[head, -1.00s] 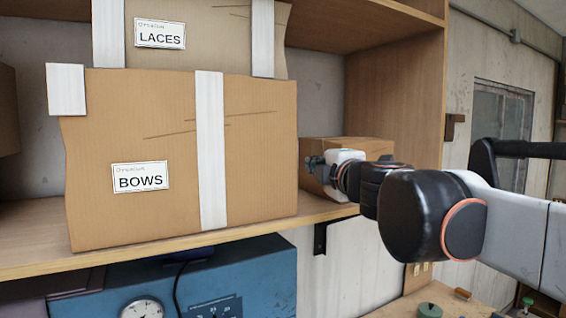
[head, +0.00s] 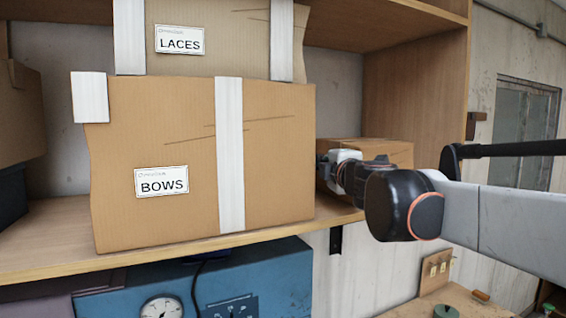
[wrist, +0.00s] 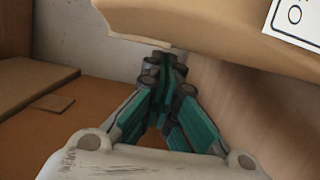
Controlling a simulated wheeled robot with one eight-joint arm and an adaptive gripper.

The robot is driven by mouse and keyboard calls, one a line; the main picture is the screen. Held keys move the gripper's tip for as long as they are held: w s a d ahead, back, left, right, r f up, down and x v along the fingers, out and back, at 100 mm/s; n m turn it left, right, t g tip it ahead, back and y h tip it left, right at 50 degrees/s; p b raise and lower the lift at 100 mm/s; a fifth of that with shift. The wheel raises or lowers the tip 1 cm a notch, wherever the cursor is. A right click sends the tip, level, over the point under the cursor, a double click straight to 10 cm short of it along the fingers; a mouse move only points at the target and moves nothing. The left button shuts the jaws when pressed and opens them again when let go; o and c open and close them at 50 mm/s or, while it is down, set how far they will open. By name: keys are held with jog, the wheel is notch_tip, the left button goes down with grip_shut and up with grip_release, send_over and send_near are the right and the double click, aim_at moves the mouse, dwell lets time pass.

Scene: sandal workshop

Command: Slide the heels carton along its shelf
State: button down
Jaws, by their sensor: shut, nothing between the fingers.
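No carton in view has a readable HEELS label. The large BOWS carton (head: 270,150) stands on the shelf (head: 60,240) with a white strip down its front. The LACES carton (head: 222,55) sits on top of it. A smaller plain carton (head: 392,155) stands to the right, its front partly hidden by my arm. My gripper (head: 321,166) is beside the right edge of the BOWS carton; I cannot tell whether they touch. In the wrist view its green fingers (wrist: 163,75) are shut and empty, under a cardboard edge (wrist: 200,22) with a partly seen label.
Other cartons (head: 22,110) stand at the left edge of the shelf. A wooden side panel (head: 425,95) closes the shelf on the right. Below are a blue box with dials (head: 262,275) and a bench (head: 405,308). Little free room shows between the BOWS and plain cartons.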

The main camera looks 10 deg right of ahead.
jog(key=shift+d, duration=0.1)
jog(key=w+d, duration=0.1)
jog(key=d, duration=0.2)
jog(key=w+d+b, duration=0.1)
jog(key=d, duration=0.2)
jog(key=w+d, duration=0.1)
jog(key=d, duration=0.2)
jog(key=shift+d+b, duration=0.15)
jog(key=shift+b, duration=0.15)
